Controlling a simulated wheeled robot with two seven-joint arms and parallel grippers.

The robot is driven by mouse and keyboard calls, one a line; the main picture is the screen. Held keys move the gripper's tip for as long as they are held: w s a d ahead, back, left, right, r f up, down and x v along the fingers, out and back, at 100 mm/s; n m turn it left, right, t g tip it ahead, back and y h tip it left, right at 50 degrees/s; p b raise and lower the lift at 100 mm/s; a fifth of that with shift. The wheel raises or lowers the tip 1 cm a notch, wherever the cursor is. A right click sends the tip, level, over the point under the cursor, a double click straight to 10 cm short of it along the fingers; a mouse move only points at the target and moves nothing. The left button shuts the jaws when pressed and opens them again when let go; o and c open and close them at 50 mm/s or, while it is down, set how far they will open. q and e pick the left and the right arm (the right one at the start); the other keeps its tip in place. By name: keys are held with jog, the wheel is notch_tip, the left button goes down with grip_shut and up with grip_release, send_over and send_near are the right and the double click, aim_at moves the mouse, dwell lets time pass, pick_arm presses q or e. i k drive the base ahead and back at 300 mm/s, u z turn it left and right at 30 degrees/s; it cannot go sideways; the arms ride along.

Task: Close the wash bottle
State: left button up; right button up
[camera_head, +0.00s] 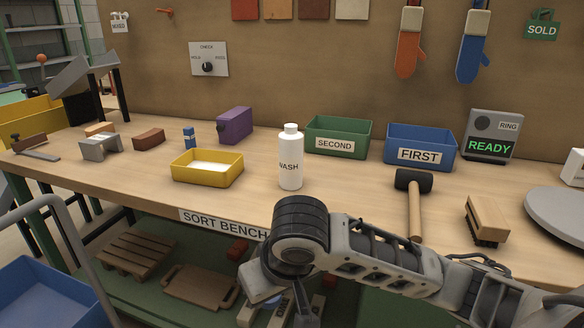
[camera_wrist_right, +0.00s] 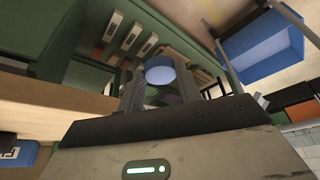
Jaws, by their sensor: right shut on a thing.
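The white wash bottle (camera_head: 291,165) stands upright on the bench near its front edge, with a narrower white neck (camera_head: 291,131) on top and no blue cap on it. My right gripper (camera_wrist_right: 160,88) is shut on a small round blue piece (camera_wrist_right: 160,73), which looks like a cap, held between its fingertips. In the head view my right arm reaches in from the right, and its wrist is bent down in front of the bench edge, below and apart from the bottle. My left gripper is not in view.
A yellow tray (camera_head: 207,179) stands left of the bottle. A green SECOND bin (camera_head: 338,125) and a blue FIRST bin (camera_head: 420,130) stand behind and to the right. A mallet (camera_head: 415,200) and a brush (camera_head: 487,217) lie at right. Bench top around the bottle is clear.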

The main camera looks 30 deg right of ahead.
aim_at(290, 141)
jog(key=z, duration=1.45)
jog(key=k, duration=0.6)
jog(key=u, duration=0.35)
jog(key=i, duration=0.5)
